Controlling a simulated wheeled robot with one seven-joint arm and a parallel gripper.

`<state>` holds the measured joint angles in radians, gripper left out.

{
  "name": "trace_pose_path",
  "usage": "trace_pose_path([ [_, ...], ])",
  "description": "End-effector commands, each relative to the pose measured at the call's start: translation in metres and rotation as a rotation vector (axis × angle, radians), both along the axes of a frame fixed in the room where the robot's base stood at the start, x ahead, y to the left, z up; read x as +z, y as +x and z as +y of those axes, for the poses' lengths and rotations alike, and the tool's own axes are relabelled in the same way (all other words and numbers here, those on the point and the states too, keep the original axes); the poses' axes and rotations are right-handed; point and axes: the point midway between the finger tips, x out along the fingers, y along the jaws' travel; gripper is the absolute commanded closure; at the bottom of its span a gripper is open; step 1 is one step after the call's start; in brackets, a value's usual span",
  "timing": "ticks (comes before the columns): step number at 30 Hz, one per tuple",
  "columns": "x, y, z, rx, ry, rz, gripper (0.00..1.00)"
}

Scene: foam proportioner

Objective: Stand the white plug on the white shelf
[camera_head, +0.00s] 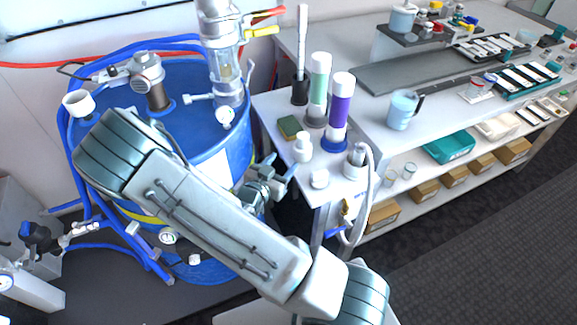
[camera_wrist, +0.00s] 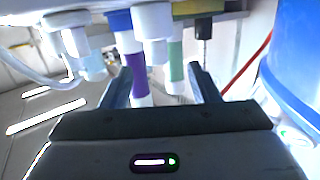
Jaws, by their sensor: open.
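The white plug (camera_head: 302,148), a stepped white piece with a narrower top, stands upright on the white shelf (camera_head: 285,107) near its left edge. My gripper (camera_head: 280,171) is open and empty beside that edge, just left of and in front of the plug. In the wrist view, which is upside down, the plug (camera_wrist: 153,22) shows ahead between the open fingers of my gripper (camera_wrist: 160,78), apart from them.
A purple tube (camera_head: 340,105) and a green tube (camera_head: 319,85) stand close behind the plug. A sponge (camera_head: 289,127) lies left of it, and a hosed fitting (camera_head: 356,158) stands at right. The blue drum (camera_head: 190,75) with pipes is left of the shelf.

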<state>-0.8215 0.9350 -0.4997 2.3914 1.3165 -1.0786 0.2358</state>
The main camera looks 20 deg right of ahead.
Motion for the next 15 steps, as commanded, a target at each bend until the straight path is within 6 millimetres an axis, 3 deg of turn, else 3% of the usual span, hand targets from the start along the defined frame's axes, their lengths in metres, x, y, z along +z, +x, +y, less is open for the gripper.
trace_pose_path([
  [8,-0.011,0.017,0.038,0.119,0.462,0.226,0.45],
  [15,0.026,0.013,0.086,0.344,0.740,0.412,0.45],
])
